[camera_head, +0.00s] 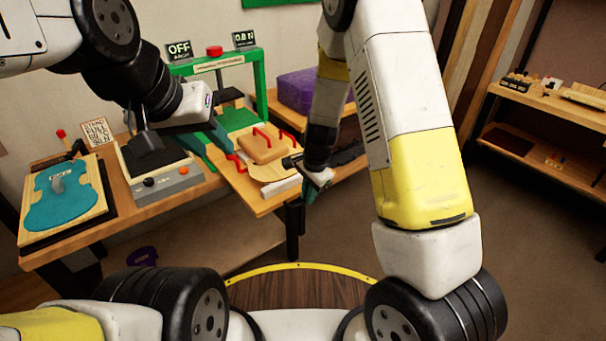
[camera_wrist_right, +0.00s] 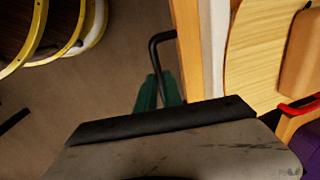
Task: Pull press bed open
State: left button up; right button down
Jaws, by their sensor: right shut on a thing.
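The press (camera_head: 258,78) is a green frame on the bench. Its wooden press bed (camera_head: 250,196) sticks out toward me from under the frame. A tan block with red handles (camera_head: 262,148) lies on a pale wooden plate on the bed. My right gripper (camera_wrist_right: 158,92) has its green fingers shut on the black bed handle (camera_wrist_right: 154,52) at the bed's edge. In the head view my forearm and wrist partly hide this grip. My left gripper (camera_head: 222,150) hangs over the bench left of the bed; its finger gap is not clear.
A grey box with knobs (camera_head: 170,185) and a board with a teal violin shape (camera_head: 60,200) stand left on the bench. A purple case (camera_head: 300,90) lies behind. Shelves (camera_head: 550,105) stand at right. Open floor (camera_head: 520,240) lies right of my right arm.

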jog(key=shift+s+d, duration=0.3)
jog(key=shift+s, duration=0.1)
jog(key=c, duration=1.5)
grip_release()
jog(key=shift+r, duration=0.1)
notch_tip(320, 180, up, 8)
jog(key=s, duration=0.1)
jog(key=shift+d+f, duration=0.25)
jog(key=shift+d, duration=0.15)
jog(key=shift+s, duration=0.1)
